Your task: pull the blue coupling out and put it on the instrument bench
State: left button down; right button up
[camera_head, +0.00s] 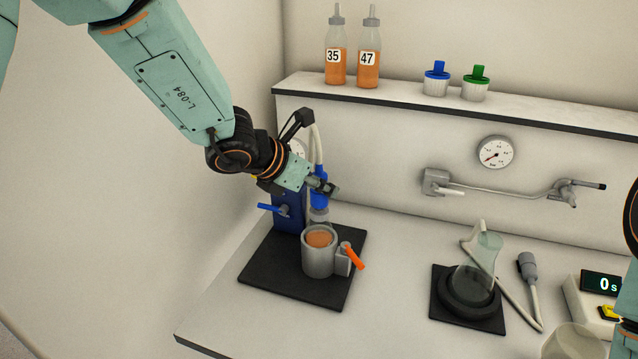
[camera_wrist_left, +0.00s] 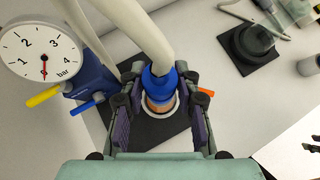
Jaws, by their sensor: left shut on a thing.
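The blue coupling (camera_head: 319,202) hangs at the lower end of a pale hose (camera_head: 315,145), beside the blue valve block (camera_head: 287,218) and above a grey metal cup. My left gripper (camera_head: 324,188) is shut on the coupling. In the left wrist view the coupling (camera_wrist_left: 160,85) sits between the two dark finger pads, with the hose rising from its top. Whether the coupling is still seated in a fitting below is hard to tell. The white instrument bench (camera_head: 395,235) spreads to the right of it.
A flask (camera_head: 472,283) stands on another black base to the right. Bottles 35 (camera_head: 335,66) and 47 (camera_head: 369,68) stand on the shelf. Bare bench lies between the mats.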

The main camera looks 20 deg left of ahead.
aim_at(323, 172)
pick_arm(q)
jog(key=shift+r, duration=0.1)
jog(key=shift+r+p, duration=1.1)
jog(key=shift+r, duration=0.4)
jog(key=shift+f, duration=0.1)
